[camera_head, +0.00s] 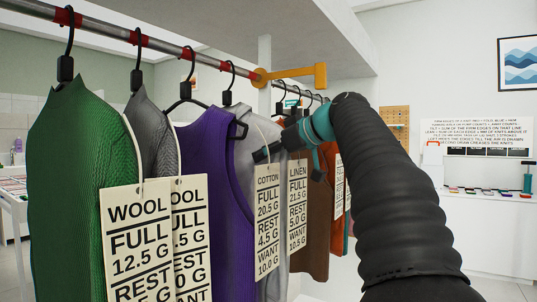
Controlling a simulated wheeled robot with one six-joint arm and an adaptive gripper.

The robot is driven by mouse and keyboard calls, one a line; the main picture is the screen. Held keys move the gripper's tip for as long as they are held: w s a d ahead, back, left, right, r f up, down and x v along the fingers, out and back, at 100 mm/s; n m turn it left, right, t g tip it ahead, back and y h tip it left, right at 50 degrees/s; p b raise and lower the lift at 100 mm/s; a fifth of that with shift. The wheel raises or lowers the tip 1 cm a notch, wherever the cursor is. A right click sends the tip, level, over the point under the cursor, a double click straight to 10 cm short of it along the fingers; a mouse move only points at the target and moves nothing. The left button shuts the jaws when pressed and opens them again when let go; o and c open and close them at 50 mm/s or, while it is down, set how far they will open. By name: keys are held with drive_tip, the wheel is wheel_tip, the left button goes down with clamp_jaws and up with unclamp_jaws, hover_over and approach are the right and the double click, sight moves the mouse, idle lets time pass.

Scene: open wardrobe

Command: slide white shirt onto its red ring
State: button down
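The white shirt (244,126) looks pale grey-white and hangs on a black hanger (228,97) behind the purple garment, with a cotton tag (268,215) on its front. Its hook goes over the rail close to a red ring (228,67); I cannot tell whether it sits exactly on that ring. My gripper (290,164), black and teal, is at the shirt's right side, in front of the garments. Its two black fingertips are spread apart with nothing visibly held between them. Whether a finger touches the shirt is unclear.
Green (75,170), grey (146,118) and purple (212,170) garments hang to the left. Brown (312,210) and orange (338,203) ones hang to the right, partly behind my arm. A yellow bracket (300,75) holds the rail (160,45). Open floor lies beyond.

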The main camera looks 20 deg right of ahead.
drive_tip(key=shift+s+a+b, duration=0.5)
drive_tip(key=shift+s+a, duration=0.05)
drive_tip(key=shift+a, duration=0.2)
drive_tip(key=c, duration=0.6)
unclamp_jaws()
drive_tip(key=shift+s, duration=0.1)
drive_tip(key=v, duration=1.2)
drive_tip(key=shift+r, duration=0.1)
